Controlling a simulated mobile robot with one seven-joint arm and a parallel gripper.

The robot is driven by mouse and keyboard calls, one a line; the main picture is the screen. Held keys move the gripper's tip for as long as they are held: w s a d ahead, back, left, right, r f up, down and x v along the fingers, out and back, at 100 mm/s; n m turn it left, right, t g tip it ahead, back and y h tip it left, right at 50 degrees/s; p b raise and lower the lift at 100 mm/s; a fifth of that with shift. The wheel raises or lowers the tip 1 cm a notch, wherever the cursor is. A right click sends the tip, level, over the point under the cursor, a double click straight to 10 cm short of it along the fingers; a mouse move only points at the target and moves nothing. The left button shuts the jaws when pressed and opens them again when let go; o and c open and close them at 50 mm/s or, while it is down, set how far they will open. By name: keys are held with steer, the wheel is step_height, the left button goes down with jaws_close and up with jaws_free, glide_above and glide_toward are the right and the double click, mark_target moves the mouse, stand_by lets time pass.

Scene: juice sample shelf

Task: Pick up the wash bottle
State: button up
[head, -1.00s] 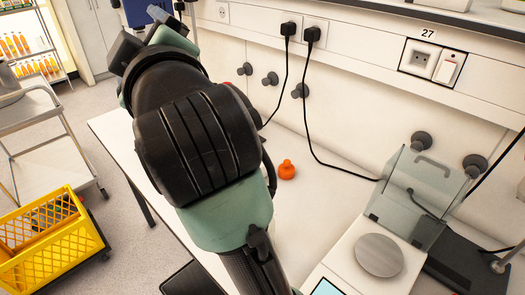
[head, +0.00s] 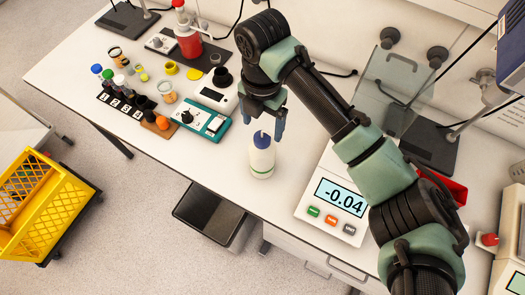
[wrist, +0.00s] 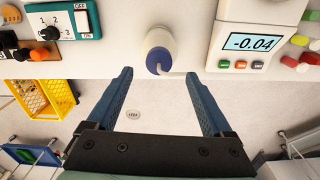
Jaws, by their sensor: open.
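The wash bottle (head: 262,160) is white with a blue cap and stands upright near the front edge of the white bench. My gripper (head: 263,122) points down close above it, with its two blue fingers apart and empty. In the wrist view, the bottle (wrist: 157,40) with its blue cap and pale spout shows just beyond the open fingertips (wrist: 158,73), roughly centred between them. I see no contact between fingers and bottle.
A teal stirrer box (head: 202,122) with a knob stands left of the bottle, with vials and small jars beyond it. A balance (head: 335,205) reading -0.04 stands to the right. A dark bin (head: 210,212) is below the bench edge, and a yellow crate (head: 45,205) at far left.

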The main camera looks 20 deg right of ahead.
mark_target(262, 136)
steer(key=shift+w+f+p, duration=0.1)
steer(key=shift+f+p, duration=1.25)
steer(key=shift+f, duration=1.9)
jaws_close()
steer(key=shift+r, duration=0.15)
